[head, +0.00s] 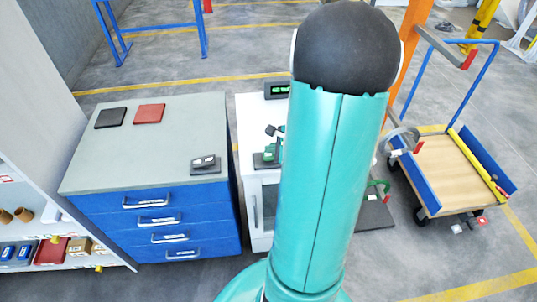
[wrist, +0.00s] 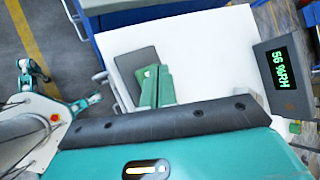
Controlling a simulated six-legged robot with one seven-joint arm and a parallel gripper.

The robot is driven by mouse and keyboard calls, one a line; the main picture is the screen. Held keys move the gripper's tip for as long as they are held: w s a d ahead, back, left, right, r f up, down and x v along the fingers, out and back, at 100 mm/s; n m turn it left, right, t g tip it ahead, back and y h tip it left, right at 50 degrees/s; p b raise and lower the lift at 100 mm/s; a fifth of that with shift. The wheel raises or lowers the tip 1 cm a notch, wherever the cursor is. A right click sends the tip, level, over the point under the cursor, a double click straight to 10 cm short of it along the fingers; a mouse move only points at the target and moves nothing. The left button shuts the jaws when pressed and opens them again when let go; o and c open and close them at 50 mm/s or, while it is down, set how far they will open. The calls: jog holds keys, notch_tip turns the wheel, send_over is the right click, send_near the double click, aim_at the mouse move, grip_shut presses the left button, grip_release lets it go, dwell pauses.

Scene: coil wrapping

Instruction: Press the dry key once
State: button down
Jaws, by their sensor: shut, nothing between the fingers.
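A dark humidity unit (wrist: 279,76) with a green readout of 56 %RH stands at the right of the wrist view, on the white cabinet top (wrist: 212,62). A small orange spot shows on its face below the digits; I cannot read any key label. The unit also shows in the head view (head: 277,90), at the cabinet's back. My gripper (wrist: 156,70) shows as two green fingers close together, shut and empty. In the wrist view they appear over the front of the white top, left of and apart from the unit. My arm hides part of the cabinet in the head view.
A dark flat pad (wrist: 134,72) lies by the fingers in the wrist view. A blue drawer cabinet (head: 160,222) stands left, with a small dark device (head: 205,164) on its top. A wooden-bed cart (head: 452,172) stands right. Most of the white top is clear.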

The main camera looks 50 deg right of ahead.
aim_at(271, 157)
jog(key=shift+f, duration=0.7)
dwell(0.9)
jog(key=shift+r, duration=1)
jog(key=shift+r, duration=2.5)
